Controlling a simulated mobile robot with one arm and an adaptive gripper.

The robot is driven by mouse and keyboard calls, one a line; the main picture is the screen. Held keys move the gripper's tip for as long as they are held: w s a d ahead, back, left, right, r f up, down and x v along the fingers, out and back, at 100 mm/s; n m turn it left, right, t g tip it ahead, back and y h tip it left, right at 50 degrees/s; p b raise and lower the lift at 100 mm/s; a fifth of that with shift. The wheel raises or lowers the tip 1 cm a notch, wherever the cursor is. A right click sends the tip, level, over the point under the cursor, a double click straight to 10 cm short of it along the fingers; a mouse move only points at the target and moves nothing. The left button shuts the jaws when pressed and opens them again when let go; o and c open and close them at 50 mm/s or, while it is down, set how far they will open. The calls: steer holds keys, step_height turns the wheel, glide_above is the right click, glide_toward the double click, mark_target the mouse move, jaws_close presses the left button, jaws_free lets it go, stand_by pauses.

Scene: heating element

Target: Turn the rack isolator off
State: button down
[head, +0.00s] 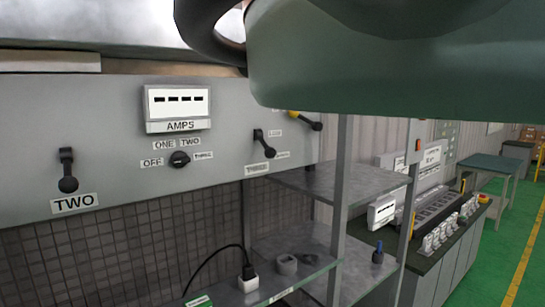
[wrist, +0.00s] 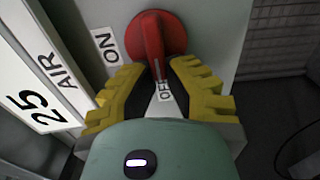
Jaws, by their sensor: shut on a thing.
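The rack isolator is a round red rotary knob (wrist: 150,30) with a raised grip bar, on a grey panel in the wrist view. An ON label (wrist: 105,46) is at its left and an OFF label (wrist: 164,91) is below it. The bar runs up and down in the picture, its lower end with a pale line pointing towards OFF. My gripper (wrist: 158,72) has its yellow ridged fingers on both sides of the bar, shut on it. In the head view the isolator and my fingers are not visible; my green arm covers the upper right.
A grey panel (head: 110,110) with an AMPS meter (head: 177,108), a small dial (head: 180,159) and several levers fills the left of the head view. Metal shelves (head: 330,185) stand beside it. A bench (head: 440,235) and green floor lie at the right.

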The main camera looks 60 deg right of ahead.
steer(key=shift+f, duration=0.1)
steer(key=c, duration=1)
jaws_free()
steer(key=shift+v, duration=3.7)
